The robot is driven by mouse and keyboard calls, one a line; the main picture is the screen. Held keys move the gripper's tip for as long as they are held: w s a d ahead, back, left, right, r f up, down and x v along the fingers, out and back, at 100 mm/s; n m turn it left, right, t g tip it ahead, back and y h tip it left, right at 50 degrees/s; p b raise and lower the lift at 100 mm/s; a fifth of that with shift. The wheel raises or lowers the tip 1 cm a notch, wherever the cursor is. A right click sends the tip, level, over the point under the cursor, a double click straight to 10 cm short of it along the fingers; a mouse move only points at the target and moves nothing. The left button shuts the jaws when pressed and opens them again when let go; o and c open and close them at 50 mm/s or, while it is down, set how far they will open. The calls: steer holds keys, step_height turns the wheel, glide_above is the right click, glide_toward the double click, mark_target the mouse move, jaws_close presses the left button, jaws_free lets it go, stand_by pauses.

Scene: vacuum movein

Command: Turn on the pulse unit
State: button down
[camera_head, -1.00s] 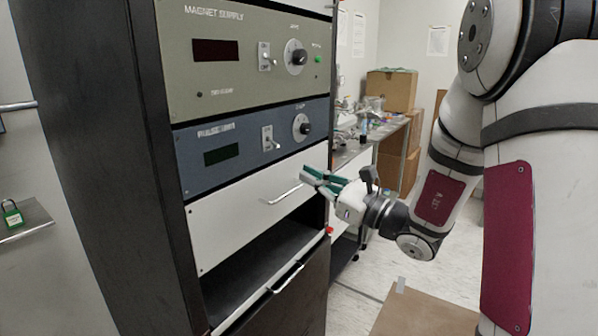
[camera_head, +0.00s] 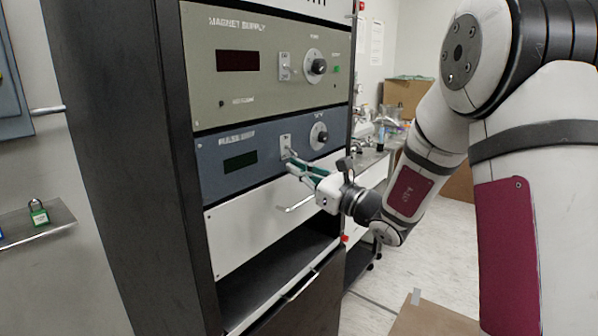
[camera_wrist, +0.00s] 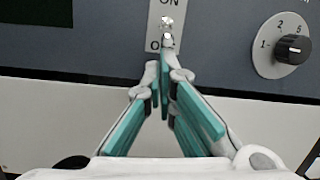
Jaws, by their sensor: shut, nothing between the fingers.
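The pulse unit (camera_head: 212,178) is the blue panel in the rack, below the magnet supply. Its display (camera_head: 240,161) is dark. Its toggle switch shows in the wrist view on a pale plate (camera_wrist: 153,28) marked ON above and OFF below. The metal lever (camera_wrist: 167,24) points down, over the OFF mark. My gripper (camera_head: 289,159) is shut and empty, its fingertips (camera_wrist: 162,66) just below the lever tip at the plate's lower edge. Whether they touch the lever I cannot tell. The fingers partly hide the plate's bottom in the head view.
The magnet supply (camera_head: 225,90) sits above, with its own switch and knob. A round knob (camera_wrist: 293,48) is right of the pulse unit's switch. A white drawer (camera_head: 240,232) with a handle lies below. A side bench with boxes stands behind at right.

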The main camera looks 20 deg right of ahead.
steer(key=shift+r, duration=0.1)
steer(key=shift+s+g+p, duration=0.15)
steer(key=shift+g+p, duration=0.15)
steer(key=shift+p, duration=0.3)
steer(key=shift+s+d+r+g+h+p, duration=0.2)
steer(key=shift+g+h+p, duration=0.15)
steer(key=shift+p, duration=0.4)
steer(key=shift+s+d+r+g+h+p, duration=0.1)
steer(key=shift+r+g+h+p, duration=0.2)
steer(key=shift+p, duration=0.4)
steer(key=g+p, duration=0.1)
steer(key=r+h+p, duration=0.1)
steer(key=p, duration=0.1)
steer(key=shift+s+d+g, duration=0.15)
steer(key=shift+s+g, duration=0.15)
steer(key=shift+g, duration=0.05)
steer(key=g+h+p, duration=0.1)
steer(key=p, duration=0.1)
steer(key=r+g+h+p, duration=0.1)
steer(key=p, duration=0.1)
steer(key=shift+s+d+g, duration=0.15)
steer(key=shift+d+g, duration=0.05)
steer(key=shift+g, duration=0.2)
steer(key=shift+r+p, duration=0.2)
steer(key=shift+p, duration=0.15)
